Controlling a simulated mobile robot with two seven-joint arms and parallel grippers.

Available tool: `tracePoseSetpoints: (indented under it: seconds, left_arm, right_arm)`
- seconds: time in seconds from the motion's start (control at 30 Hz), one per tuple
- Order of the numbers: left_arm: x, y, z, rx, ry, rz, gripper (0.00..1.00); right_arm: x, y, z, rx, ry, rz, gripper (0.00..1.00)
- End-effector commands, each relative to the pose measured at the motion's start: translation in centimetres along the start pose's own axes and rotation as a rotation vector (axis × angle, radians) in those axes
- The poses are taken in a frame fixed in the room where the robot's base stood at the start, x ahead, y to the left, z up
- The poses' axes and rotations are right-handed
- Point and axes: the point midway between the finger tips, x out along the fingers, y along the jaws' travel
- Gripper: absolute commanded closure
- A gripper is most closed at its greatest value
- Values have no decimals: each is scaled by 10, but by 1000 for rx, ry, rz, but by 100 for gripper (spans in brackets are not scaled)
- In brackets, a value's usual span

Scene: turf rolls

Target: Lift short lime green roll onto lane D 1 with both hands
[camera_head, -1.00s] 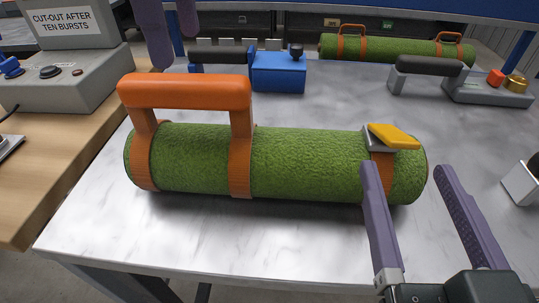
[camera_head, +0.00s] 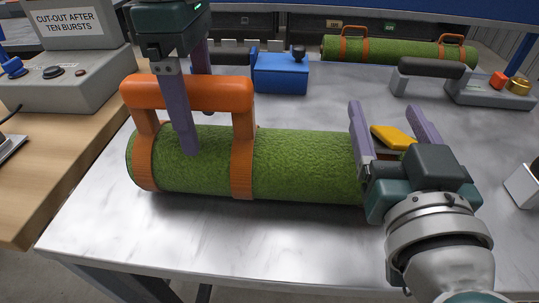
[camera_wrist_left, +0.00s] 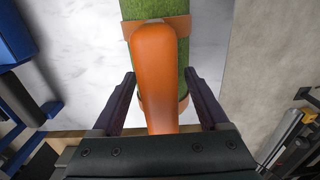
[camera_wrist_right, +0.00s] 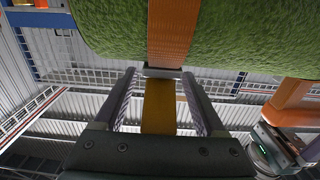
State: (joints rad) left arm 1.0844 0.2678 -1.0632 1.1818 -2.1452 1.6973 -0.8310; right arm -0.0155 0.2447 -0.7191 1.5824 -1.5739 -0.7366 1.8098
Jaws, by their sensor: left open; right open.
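The green turf roll (camera_head: 300,160) lies on the pale marble table. An orange handle (camera_head: 185,92) bridges two bands on its left part, and a yellow tab (camera_head: 393,137) sticks out near its right end. My left gripper (camera_head: 194,112) points down, open, with its fingers on either side of the handle; the handle also lies between them in the left wrist view (camera_wrist_left: 155,75). My right gripper (camera_head: 385,108) is open with its fingers on either side of the tab, which shows between them in the right wrist view (camera_wrist_right: 159,105). My right gripper hides the roll's right end. No lane label is legible.
A longer green roll (camera_head: 390,50) with two orange handles lies behind. A blue block device (camera_head: 280,73) and a grey device with a dark handle (camera_head: 485,88) stand on the table. A grey control box (camera_head: 75,70) sits on the wooden bench at left.

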Motion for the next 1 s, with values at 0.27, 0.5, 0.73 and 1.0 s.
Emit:
tracePoseSetpoints:
  seconds: [0.27, 0.5, 0.73, 1.0]
  left_arm:
    - [0, 0, 0, 0, 0, 0, 34]
    - [0, 0, 0, 0, 0, 0, 61]
    - [0, 0, 0, 0, 0, 0, 87]
    - [0, 0, 0, 0, 0, 0, 100]
  right_arm:
    - [0, 0, 0, 1, 0, 0, 39]
    - [0, 0, 0, 0, 0, 0, 66]
    - [0, 0, 0, 0, 0, 0, 92]
    - [0, 0, 0, 0, 0, 0, 100]
